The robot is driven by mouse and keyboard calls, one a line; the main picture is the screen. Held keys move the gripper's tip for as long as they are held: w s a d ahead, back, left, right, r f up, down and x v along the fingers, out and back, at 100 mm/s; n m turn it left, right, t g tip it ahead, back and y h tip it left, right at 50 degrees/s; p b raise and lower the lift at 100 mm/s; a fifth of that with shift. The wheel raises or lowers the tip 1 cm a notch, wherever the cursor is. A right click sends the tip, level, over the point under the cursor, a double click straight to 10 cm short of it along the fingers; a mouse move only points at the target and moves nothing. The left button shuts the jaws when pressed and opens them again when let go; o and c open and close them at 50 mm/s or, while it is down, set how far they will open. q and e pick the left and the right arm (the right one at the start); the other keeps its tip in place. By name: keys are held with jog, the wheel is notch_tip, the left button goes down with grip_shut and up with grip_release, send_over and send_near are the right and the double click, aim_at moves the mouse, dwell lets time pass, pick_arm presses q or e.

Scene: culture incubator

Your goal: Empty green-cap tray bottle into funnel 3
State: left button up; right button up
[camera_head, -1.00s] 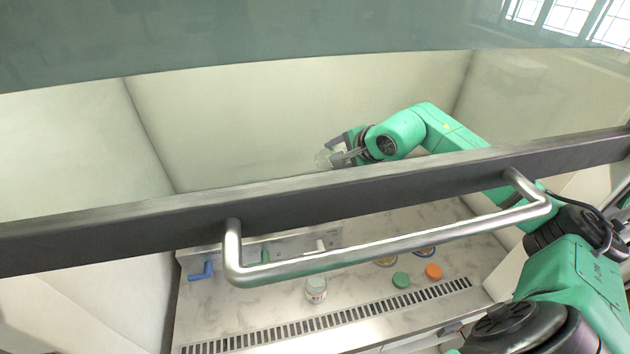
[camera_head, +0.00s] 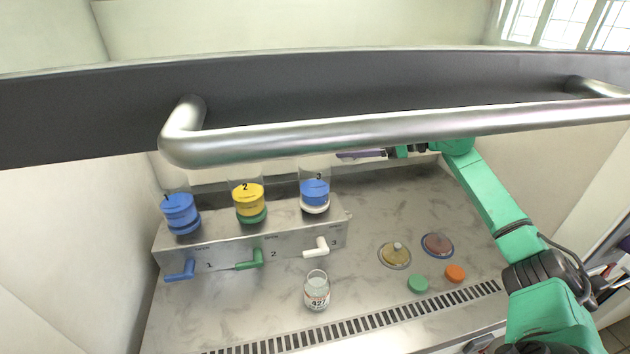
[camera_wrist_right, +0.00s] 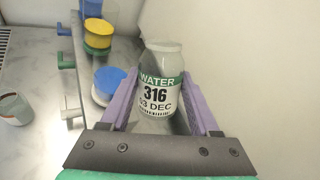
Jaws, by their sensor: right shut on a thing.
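A clear bottle with a green-banded label reading WATER 316 (camera_wrist_right: 157,88) sits between the purple fingers of my right gripper (camera_wrist_right: 160,100) in the right wrist view. No cap shows on it. In the head view my right gripper (camera_head: 375,154) is behind the sash handle, right of funnel 3, and the bottle is hidden there. Funnel 3 (camera_head: 314,193), blue with a white base, stands at the right end of the steel manifold (camera_head: 285,238). It also shows left of the bottle in the right wrist view (camera_wrist_right: 108,84). A green cap (camera_head: 418,283) lies on the bench.
Funnel 1 (camera_head: 180,212) and funnel 2 (camera_head: 249,200) stand left of funnel 3. An open bottle labelled 427 (camera_head: 317,290) stands in front of the manifold. An orange cap (camera_head: 455,273) and two round dishes lie at right. The sash handle (camera_head: 390,127) crosses the view.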

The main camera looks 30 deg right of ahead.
jog(key=f+b, duration=0.2)
jog(key=f, duration=0.1)
jog(key=shift+d+f+m+y+b, duration=0.25)
jog(key=shift+d+m+y+b, duration=0.05)
jog(key=shift+d+m+b, duration=0.1)
jog(key=d+f+m+t+y+b, duration=0.1)
jog(key=b, duration=0.2)
jog(key=shift+d+m+y, duration=0.3)
jog(key=shift+m+y, duration=0.1)
jog(key=shift+w+d+m+t+b, duration=0.1)
jog(key=shift+d+m+t+b, duration=0.15)
jog(key=shift+t+b, duration=0.2)
jog(key=shift+r+y, duration=0.1)
jog(key=shift+y, duration=0.2)
jog(key=shift+m, duration=0.25)
notch_tip(320, 180, up, 5)
jog(key=p, duration=0.3)
jog(key=shift+r, duration=0.2)
pick_arm(q)
notch_tip(320, 180, down, 5)
jog(key=shift+f, duration=0.2)
pick_arm(e)
jog(key=shift+f, duration=0.1)
